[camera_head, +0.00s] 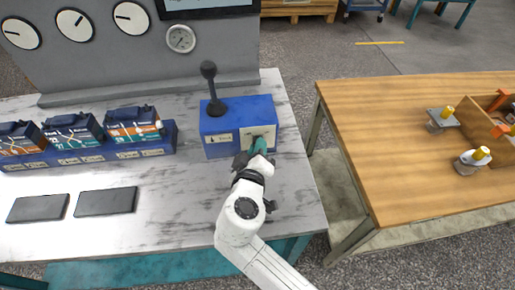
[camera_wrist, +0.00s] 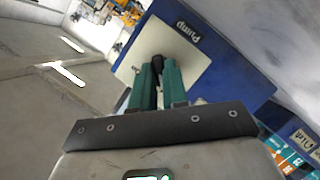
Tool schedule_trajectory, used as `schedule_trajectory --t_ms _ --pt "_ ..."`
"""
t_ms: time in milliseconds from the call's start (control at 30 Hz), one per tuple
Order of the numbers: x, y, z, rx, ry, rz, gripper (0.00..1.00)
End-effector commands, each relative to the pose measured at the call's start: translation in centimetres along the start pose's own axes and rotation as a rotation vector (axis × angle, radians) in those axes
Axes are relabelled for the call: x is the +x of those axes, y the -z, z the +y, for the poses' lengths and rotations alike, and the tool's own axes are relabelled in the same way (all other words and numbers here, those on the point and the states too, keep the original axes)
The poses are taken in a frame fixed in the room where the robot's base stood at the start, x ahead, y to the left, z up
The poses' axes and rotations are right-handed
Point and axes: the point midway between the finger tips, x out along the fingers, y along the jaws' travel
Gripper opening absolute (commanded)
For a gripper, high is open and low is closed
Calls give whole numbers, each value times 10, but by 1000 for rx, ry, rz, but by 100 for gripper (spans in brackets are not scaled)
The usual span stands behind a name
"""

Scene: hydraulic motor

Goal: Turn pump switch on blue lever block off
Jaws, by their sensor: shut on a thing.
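The blue lever block (camera_head: 231,126) stands on the marble-patterned bench in the head view, with a black ball-topped lever (camera_head: 211,88) upright on its top. In the wrist view the block's front (camera_wrist: 228,58) carries a pale plate (camera_wrist: 178,45) labelled "Pump". The black pump switch (camera_wrist: 158,64) sticks out of this plate. My gripper (camera_wrist: 159,70) has its green fingertips shut on the switch; in the head view it (camera_head: 260,146) is at the block's front right. The fingers hide much of the switch, so its on or off position cannot be told.
Several dark blocks with orange and teal fronts (camera_head: 75,131) stand on a blue base at the left. Two dark pads (camera_head: 105,201) lie in front. A back panel with gauges (camera_head: 131,17) rises behind. A wooden table (camera_head: 385,130) stands right, across a gap.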

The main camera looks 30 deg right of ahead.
Motion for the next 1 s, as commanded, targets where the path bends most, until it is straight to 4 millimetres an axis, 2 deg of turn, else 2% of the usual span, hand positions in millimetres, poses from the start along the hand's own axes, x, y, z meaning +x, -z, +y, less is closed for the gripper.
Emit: schedule_trajectory --t_ms 167,200,433,1000 --pt "3 3 2 3 -2 5 0" --pt "3 3 2 3 -2 5 18" --pt "3 3 3 4 -3 5 39" --pt "2 1 3 3 -5 1 39"
